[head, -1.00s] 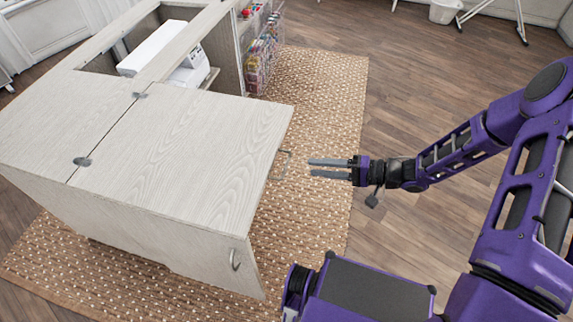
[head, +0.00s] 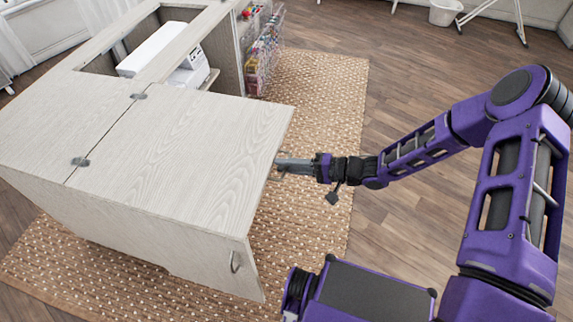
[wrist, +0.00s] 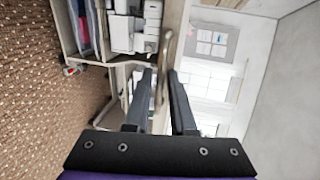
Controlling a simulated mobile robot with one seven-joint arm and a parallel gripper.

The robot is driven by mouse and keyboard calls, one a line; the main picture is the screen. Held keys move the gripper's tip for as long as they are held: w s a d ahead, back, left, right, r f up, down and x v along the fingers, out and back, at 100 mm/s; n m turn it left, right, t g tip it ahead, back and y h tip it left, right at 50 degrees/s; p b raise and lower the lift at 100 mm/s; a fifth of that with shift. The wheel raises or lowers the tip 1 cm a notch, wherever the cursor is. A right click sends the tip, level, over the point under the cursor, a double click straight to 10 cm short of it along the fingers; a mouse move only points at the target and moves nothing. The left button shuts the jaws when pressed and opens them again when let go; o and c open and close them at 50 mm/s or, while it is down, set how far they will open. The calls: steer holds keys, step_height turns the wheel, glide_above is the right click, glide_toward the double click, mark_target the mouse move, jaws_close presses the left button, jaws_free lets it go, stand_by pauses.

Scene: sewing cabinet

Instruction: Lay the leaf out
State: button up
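The leaf (head: 185,150) is a pale wood-grain panel joined to the cabinet top (head: 65,110) by two grey hinges, one of them the front hinge (head: 80,161). It looks about level with the top. A thin metal handle (wrist: 163,65) stands out at its right edge. My gripper (head: 282,166) is at that edge, pointing left. In the wrist view my gripper (wrist: 164,95) has its fingers apart, one on each side of the handle; I see no clear contact. In the head view the fingertips partly cover the handle.
A white sewing machine (head: 165,50) sits in the cabinet's opening at the back. A rack of coloured supplies (head: 262,45) stands beside it. A front panel below the leaf has a handle (head: 235,262).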

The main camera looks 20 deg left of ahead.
jaws_close()
stand_by(1.1)
